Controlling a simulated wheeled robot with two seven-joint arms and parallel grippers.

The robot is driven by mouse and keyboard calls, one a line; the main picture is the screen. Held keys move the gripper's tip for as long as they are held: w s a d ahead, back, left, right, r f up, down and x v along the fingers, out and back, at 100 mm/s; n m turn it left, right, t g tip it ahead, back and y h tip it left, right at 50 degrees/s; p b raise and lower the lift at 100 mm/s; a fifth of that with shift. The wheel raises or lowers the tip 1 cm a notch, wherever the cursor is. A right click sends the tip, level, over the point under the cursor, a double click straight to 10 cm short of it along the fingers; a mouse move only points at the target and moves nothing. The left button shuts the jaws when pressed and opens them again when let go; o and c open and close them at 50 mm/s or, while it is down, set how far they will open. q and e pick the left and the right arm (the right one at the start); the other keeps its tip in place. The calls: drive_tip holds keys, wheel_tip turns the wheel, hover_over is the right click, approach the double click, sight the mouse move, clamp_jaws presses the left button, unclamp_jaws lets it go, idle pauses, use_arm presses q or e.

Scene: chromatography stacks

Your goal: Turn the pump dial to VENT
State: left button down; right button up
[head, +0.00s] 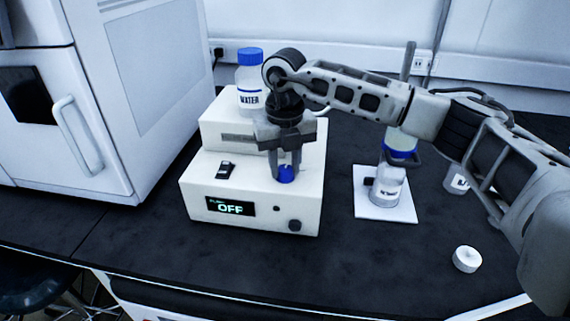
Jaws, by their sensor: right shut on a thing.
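The pump (200,193) is a white stepped box on the dark bench, left of the picture's middle. Its front display (230,206) reads OFF in green letters. A blue dial (286,176) sits on the lower top face of the pump. My right gripper (286,174) points down from above and is shut on the blue dial. The fingers hide part of the dial, and no VENT mark is readable. My left gripper is not in view.
A water bottle (249,92) with a blue cap stands on the pump's upper step. Right of the pump, a clear bottle (385,187) stands on a white plate (377,214). A white cap (467,259) lies on the bench at front right. A white cabinet (150,90) stands at left.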

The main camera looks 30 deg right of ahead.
sight(285, 168)
drive_tip(key=n+b, duration=0.1)
drive_tip(key=n, duration=0.4)
drive_tip(key=shift+n, duration=0.3)
drive_tip(key=n, duration=0.3)
drive_tip(key=shift+n, duration=0.3)
drive_tip(key=shift+r+n, duration=0.1)
drive_tip(key=shift+n, duration=0.5)
drive_tip(key=shift+b, duration=0.3)
drive_tip(key=o, duration=1)
drive_tip(key=shift+c, duration=0.2)
wheel_tip(285, 168, up, 16)
drive_tip(key=shift+p, duration=0.3)
